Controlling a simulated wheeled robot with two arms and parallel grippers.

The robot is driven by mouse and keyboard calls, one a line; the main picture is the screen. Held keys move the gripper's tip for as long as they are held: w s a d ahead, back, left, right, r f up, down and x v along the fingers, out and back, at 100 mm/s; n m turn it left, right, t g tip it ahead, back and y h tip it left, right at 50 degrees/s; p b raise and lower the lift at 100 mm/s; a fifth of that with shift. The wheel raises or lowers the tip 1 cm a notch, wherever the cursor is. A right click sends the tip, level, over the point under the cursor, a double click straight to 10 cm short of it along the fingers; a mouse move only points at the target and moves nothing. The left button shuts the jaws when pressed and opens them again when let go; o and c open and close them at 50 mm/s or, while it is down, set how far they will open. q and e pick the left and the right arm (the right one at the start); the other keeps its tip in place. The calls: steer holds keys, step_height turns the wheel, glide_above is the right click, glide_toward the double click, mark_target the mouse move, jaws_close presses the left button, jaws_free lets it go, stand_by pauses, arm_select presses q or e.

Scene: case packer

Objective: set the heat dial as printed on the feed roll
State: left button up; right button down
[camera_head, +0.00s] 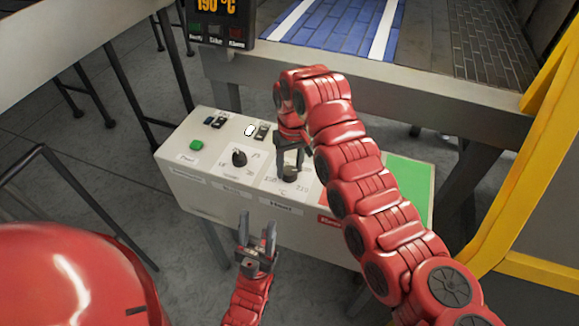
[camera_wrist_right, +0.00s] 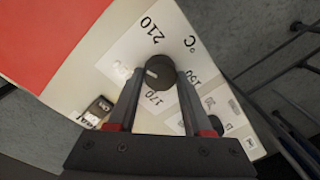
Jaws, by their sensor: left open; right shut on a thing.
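The heat dial (camera_head: 289,174) is a dark round knob on the front control panel (camera_head: 222,160). My right gripper (camera_head: 290,160) is above the panel with its fingers shut on the dial. In the right wrist view the dial (camera_wrist_right: 160,72) sits between the fingertips (camera_wrist_right: 157,78). Its white mark points left, toward a faint number that looks like 190. The labels 210, 170 and 150 are readable around it. A display (camera_head: 222,18) reads 190 °C. My left gripper (camera_head: 257,226) is open and empty, in front of the panel. I cannot make out a feed roll.
Another black knob (camera_head: 239,158), a green button (camera_head: 197,145) and small switches (camera_head: 262,131) are left of the dial. A red area and a green area (camera_head: 405,182) lie to its right. A yellow frame (camera_head: 535,185) stands at the right, and a blue slatted conveyor (camera_head: 335,25) behind.

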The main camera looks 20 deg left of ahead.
steer(key=m+p, duration=0.1)
steer(key=m, duration=0.3)
steer(key=shift+d+m+p, duration=0.1)
steer(key=shift+m+p, duration=0.2)
steer(key=m+p, duration=0.1)
steer(key=m, duration=0.2)
steer(key=shift+r, duration=0.1)
steer(key=shift+m+p, duration=0.65)
steer(key=shift+m, duration=0.45)
steer(key=shift+c, duration=1.6)
jaws_free()
